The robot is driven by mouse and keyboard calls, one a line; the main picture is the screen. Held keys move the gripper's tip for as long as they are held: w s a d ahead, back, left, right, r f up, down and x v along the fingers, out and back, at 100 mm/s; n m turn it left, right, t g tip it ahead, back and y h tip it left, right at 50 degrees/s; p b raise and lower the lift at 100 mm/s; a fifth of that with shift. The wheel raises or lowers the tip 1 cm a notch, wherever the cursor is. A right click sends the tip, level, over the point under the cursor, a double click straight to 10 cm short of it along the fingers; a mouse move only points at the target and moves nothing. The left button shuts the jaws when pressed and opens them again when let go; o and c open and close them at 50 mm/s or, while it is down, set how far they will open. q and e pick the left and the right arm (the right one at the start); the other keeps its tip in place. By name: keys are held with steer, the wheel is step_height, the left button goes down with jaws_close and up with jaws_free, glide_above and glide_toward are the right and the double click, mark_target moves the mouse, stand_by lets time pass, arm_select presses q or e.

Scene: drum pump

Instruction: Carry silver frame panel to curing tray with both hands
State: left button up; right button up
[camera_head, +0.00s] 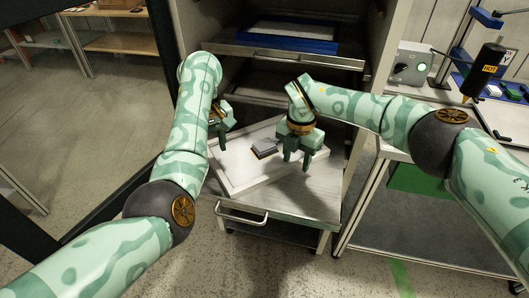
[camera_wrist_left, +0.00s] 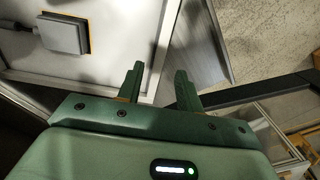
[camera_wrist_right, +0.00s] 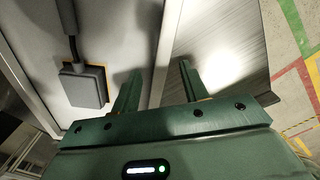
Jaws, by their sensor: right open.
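The silver frame panel (camera_head: 237,180), white inside with a grey box (camera_head: 264,147) on it, lies on a metal-topped cart (camera_head: 306,200). My left gripper (camera_head: 222,138) is at its far left side, partly hidden by my arm. In the left wrist view the fingers (camera_wrist_left: 160,88) are apart, with the frame's edge between or just beyond them. My right gripper (camera_head: 298,160) is open above the panel's right side. In the right wrist view the fingers (camera_wrist_right: 155,90) straddle the frame's edge; contact cannot be told. Rack trays stand behind, an upper one (camera_head: 285,57) and a lower one (camera_head: 255,97).
A blue-framed panel (camera_head: 290,44) lies on the upper tray. The rack's right post (camera_head: 372,90) rises close to my right arm. A side bench holds a grey control box (camera_head: 410,65) and a tool marked HOT (camera_head: 487,70). The floor at left is open.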

steer(key=shift+r, duration=0.15)
arm_select(q)
step_height(320, 180, up, 6)
steer(key=shift+r, duration=0.25)
arm_select(e)
step_height(320, 180, up, 12)
steer(key=shift+f, duration=0.2)
steer(key=shift+f, duration=0.1)
